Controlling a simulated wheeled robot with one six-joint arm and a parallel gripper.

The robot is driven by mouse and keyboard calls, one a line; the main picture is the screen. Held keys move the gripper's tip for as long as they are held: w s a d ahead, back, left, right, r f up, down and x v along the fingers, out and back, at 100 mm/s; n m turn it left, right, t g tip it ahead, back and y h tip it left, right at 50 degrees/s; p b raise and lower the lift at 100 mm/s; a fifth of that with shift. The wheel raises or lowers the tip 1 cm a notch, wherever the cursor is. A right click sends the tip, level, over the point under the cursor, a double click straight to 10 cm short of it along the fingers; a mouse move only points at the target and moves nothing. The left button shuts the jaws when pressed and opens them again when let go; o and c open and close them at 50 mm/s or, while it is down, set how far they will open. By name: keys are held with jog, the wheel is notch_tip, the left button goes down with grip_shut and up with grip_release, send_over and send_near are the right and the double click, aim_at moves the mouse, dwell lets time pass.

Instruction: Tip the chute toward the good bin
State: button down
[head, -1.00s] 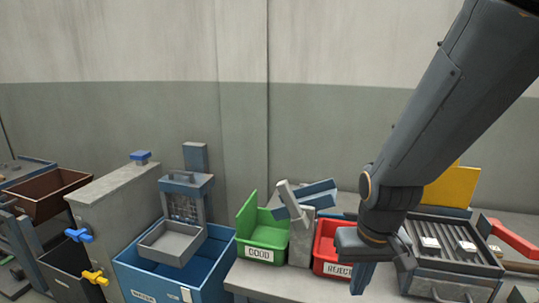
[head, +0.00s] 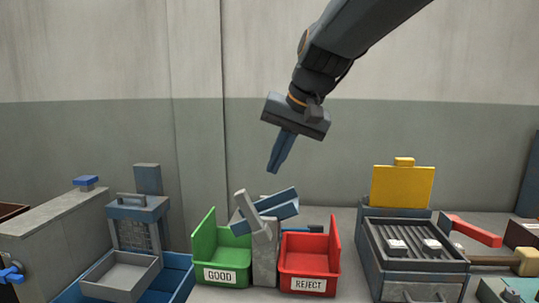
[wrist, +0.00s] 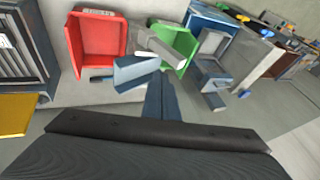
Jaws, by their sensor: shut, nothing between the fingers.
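The chute (head: 280,206) is a blue-grey trough on a grey post (head: 264,262) between the two bins. It is tilted, its left end lower, on the good bin side. A light grey bar (head: 246,211) slants up to the left across it. The green good bin (head: 220,275) is left of the post; the red reject bin (head: 308,284) is right. My gripper (head: 274,170) is shut and empty, pointing down above the chute and apart from it. In the wrist view the chute (wrist: 136,72) lies just beyond my fingertips (wrist: 160,82), with the bar beyond it.
A grill-topped box (head: 415,270) with a yellow lid (head: 403,187) and two small pale pieces stands at right. A red-handled tool (head: 475,231) lies beyond. A grey tray (head: 120,276) and blue bin (head: 175,285) are at left. Air around my gripper is clear.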

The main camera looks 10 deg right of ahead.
aim_at(242, 191)
jog(key=shift+w+a+f+p, duration=0.3)
jog(key=shift+w+a+f, duration=0.25)
jog(key=shift+a+f, duration=0.4)
jog(key=shift+w+a+f+p, duration=0.3)
jog(key=shift+w+a+f, duration=0.35)
jog(key=shift+f, duration=0.65)
jog(key=shift+w+a+f+p, duration=0.3)
jog(key=shift+w+a+f, duration=0.2)
jog(key=shift+a+f, duration=0.45)
jog(key=shift+d+f, duration=0.1)
jog(key=shift+d, duration=0.05)
jog(key=shift+w+a+f+p, duration=0.15)
jog(key=shift+a+p, duration=0.1)
jog(key=shift+a, duration=0.25)
jog(key=shift+w+a+f+p, duration=0.15)
jog(key=shift+a+p, duration=0.1)
jog(key=shift+a, duration=0.25)
jog(key=shift+r, duration=0.1)
jog(key=shift+r, duration=0.1)
